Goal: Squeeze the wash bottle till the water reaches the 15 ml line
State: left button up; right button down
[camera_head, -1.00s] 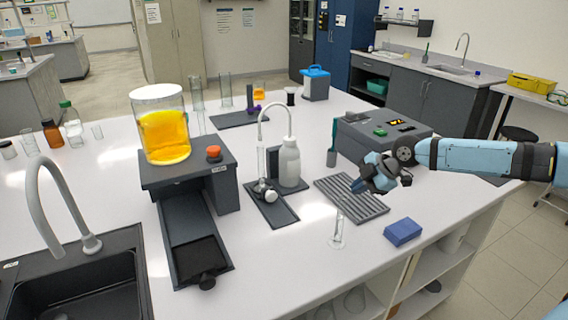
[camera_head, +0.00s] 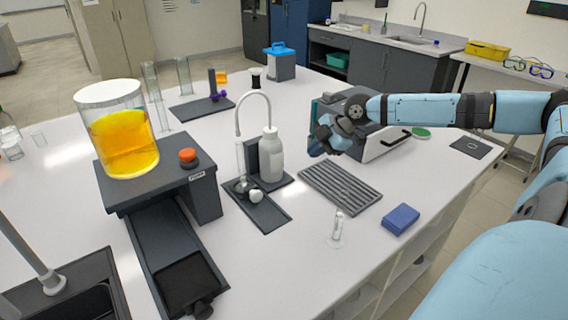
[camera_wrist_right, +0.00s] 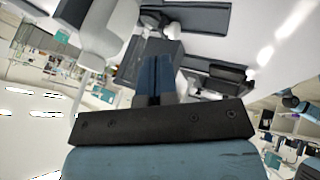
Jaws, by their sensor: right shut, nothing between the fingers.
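The white wash bottle (camera_head: 270,160) stands upright on a dark stand. Its curved tube arches left, down to a slim clear graduated tube (camera_head: 240,158). The water level and the 15 ml line are too small to read. My right gripper (camera_head: 317,148) is to the right of the bottle, apart from it, with its blue fingers shut and empty. In the right wrist view the shut fingers (camera_wrist_right: 158,78) show in the middle, and the white bottle (camera_wrist_right: 108,32) seems to be at upper left. My left gripper is out of view.
A ridged grey mat (camera_head: 340,187) lies in front of my right gripper, with a blue block (camera_head: 401,219) and a small glass piece (camera_head: 338,228) nearer. A tank of orange liquid (camera_head: 122,140) on a dark stand is to the left. A boxy device stands behind my right arm.

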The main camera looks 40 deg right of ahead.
send_near(276, 172)
notch_tip(276, 172, down, 3)
jog(key=s+a, duration=0.2)
jog(key=w, duration=0.1)
jog(key=w+f, duration=0.1)
jog(key=w, duration=0.1)
jog(key=shift+w, duration=0.2)
jog(key=shift+w+p, duration=0.3)
jog(key=shift+w, duration=0.3)
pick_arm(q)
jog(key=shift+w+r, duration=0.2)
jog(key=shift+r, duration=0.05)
pick_arm(e)
jog(key=shift+d+f, duration=0.1)
